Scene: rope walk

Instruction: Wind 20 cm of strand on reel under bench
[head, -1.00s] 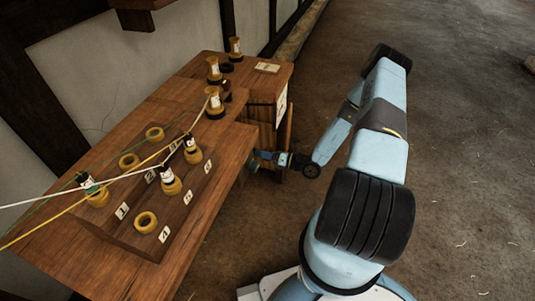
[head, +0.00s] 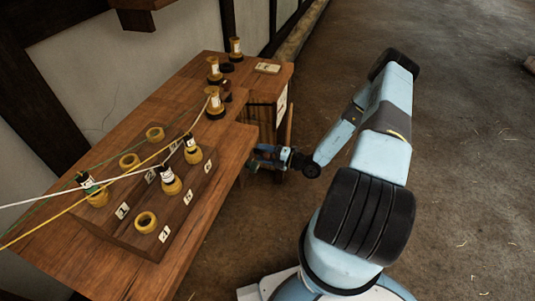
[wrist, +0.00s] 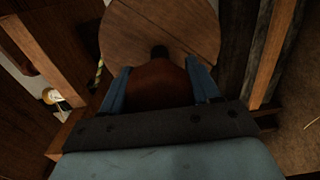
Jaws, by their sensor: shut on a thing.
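My gripper (head: 257,156) reaches in at the bench's edge, beside the end cabinet, and the bench top hides part of it. In the wrist view its two blue fingers (wrist: 160,78) are shut on a rounded reddish-brown handle (wrist: 160,86). Just beyond the handle is a round wooden disc, the reel's face (wrist: 160,20), with a dark stub at its lower middle. A yellow-and-black twisted strand (wrist: 97,76) shows left of the fingers. The head view does not show the reel, and how much strand is on it cannot be told.
The bench (head: 190,258) carries a numbered board (head: 150,238) with yellow rings and bobbins. White, yellow and green strands cross above it. More bobbins (head: 214,70) stand toward the back. Wooden posts (wrist: 272,50) flank the reel closely. The floor on the right (head: 470,190) is open.

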